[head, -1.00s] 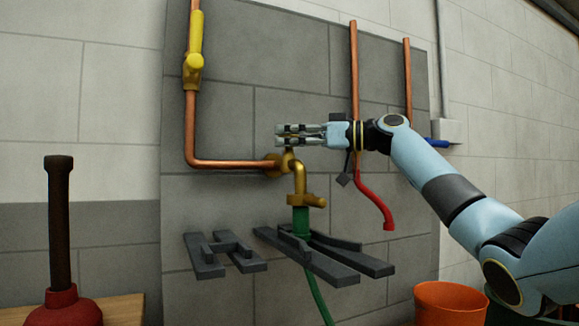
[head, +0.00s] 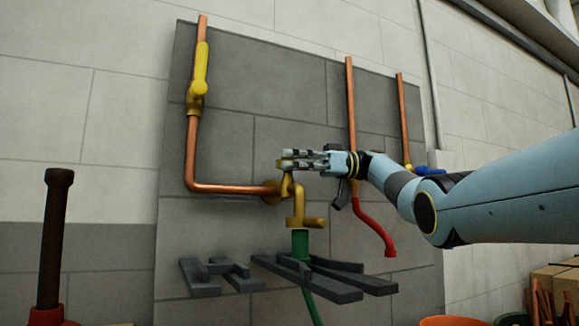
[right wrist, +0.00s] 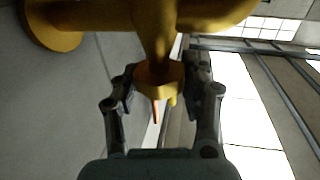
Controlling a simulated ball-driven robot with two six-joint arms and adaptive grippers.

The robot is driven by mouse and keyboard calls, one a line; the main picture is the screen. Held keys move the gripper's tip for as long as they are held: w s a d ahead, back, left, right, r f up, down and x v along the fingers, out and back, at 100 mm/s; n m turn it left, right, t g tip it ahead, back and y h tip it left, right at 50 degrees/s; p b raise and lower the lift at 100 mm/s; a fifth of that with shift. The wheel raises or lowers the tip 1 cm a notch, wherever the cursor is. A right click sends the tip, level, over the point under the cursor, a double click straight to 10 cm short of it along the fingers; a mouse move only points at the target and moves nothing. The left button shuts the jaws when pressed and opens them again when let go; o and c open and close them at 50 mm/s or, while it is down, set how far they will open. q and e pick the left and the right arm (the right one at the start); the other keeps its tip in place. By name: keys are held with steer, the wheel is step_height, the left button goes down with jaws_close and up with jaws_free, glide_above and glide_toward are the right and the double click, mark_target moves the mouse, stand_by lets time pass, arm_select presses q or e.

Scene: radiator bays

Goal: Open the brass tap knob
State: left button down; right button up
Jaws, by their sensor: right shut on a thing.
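The brass tap (head: 299,208) sits at the end of a copper pipe on the grey wall panel, with a green hose fitting (head: 300,243) under its spout. My right gripper (head: 290,160) is at the top of the tap, its fingers pointing left across it. In the right wrist view the brass knob (right wrist: 158,76) is between the two fingers (right wrist: 160,85), and the jaws are shut on it. The fingers hide most of the knob in the head view. My left gripper is not in view.
A yellow lever valve (head: 197,85) is on the copper pipe at upper left. A red-ended pipe (head: 374,228) hangs just right of the tap. Dark grey brackets (head: 320,278) jut out below. A plunger (head: 54,240) stands at the left.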

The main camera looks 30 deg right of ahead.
steer(key=shift+f, duration=0.1)
steer(key=o, duration=1.2)
